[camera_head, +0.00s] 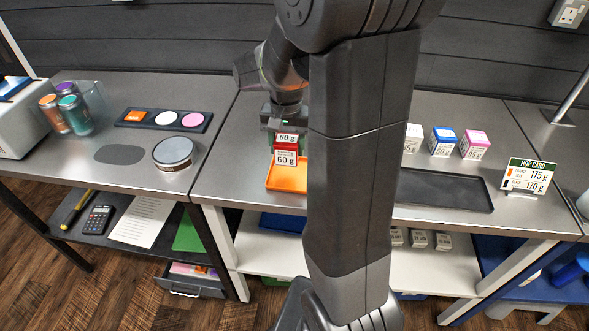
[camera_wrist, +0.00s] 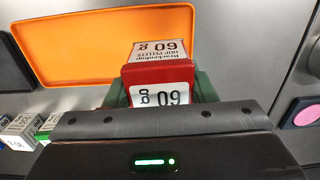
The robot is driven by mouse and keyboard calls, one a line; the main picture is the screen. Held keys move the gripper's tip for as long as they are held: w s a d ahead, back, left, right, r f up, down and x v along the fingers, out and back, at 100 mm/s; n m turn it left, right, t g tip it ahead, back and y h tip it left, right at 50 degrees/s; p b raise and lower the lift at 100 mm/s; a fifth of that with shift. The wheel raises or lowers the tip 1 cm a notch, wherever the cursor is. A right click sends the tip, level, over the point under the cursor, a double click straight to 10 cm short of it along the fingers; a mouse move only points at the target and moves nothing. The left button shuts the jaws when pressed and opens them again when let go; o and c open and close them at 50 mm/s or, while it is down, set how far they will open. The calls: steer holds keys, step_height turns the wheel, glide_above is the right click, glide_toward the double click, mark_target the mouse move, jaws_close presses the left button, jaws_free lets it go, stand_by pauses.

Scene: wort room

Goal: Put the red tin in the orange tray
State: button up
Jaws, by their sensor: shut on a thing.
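The red tin (camera_head: 286,154) has white labels reading 60 g. My gripper (camera_head: 287,128) is shut on it and holds it upright by the left part of the orange tray. In the wrist view the red tin (camera_wrist: 158,74) sits between the green fingers of my gripper (camera_wrist: 160,90). The orange tray (camera_head: 284,182) lies on the middle table, its right part hidden behind my arm. In the wrist view the orange tray (camera_wrist: 70,45) lies beyond and left of the tin. I cannot tell how high the tin is above the tray or table.
A black tray (camera_head: 440,190) lies right of my arm, with a blue tin (camera_head: 441,142) and a pink tin (camera_head: 474,146) behind it. A hop card (camera_head: 527,176) stands at the right. Left are a round scale (camera_head: 174,152) and a strip of coloured discs (camera_head: 164,120).

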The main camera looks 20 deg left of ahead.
mark_target(287, 139)
steer(key=shift+f, duration=2.75)
steer(key=shift+f, duration=0.25)
steer(key=o, duration=1)
steer(key=shift+r, duration=0.1)
step_height(287, 139, up, 12)
steer(key=shift+r, duration=0.15)
